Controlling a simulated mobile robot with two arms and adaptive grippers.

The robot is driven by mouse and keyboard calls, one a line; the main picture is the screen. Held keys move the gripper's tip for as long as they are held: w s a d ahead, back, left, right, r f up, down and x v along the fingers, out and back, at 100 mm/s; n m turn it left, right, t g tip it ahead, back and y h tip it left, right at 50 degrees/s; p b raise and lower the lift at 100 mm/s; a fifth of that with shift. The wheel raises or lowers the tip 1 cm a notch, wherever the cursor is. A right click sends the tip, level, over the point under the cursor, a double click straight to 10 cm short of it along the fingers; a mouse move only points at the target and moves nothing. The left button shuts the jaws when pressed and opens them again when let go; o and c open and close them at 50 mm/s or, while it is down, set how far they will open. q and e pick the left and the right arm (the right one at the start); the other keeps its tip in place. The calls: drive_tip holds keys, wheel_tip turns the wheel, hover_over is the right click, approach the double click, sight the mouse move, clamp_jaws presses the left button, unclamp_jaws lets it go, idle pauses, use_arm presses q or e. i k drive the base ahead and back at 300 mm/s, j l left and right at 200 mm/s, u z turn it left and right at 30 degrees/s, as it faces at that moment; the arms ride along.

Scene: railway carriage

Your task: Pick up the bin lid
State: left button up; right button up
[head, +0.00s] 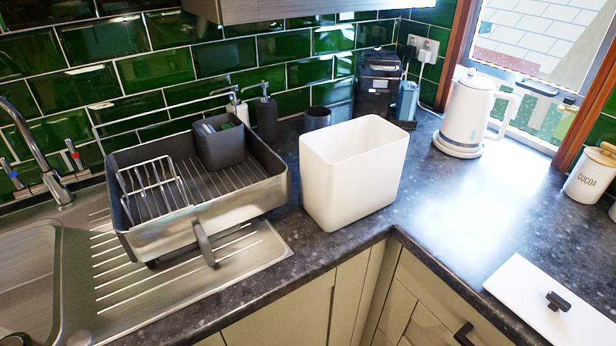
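The bin lid (530,290) is a flat white panel with a small black knob (558,301) on top. It lies on the dark worktop at the lower right of the head view, and the right part of it is cut off by the picture edge. A white open-topped bin (352,178) stands upright on the worktop near the corner, apart from the lid. The inside bottom of the bin is hidden.
A steel dish rack (190,225) stands on the sink drainer left of the bin. A white kettle (467,115), a dark coffee machine (376,82) and a cocoa jar (592,176) stand further back. The worktop (450,210) between bin and lid is clear.

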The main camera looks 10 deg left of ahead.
sight(557, 314)
drive_tip(key=z, duration=1.4)
drive_tip(key=k+l+z, duration=0.2)
drive_tip(key=l, duration=0.15)
drive_tip(key=i, duration=0.1)
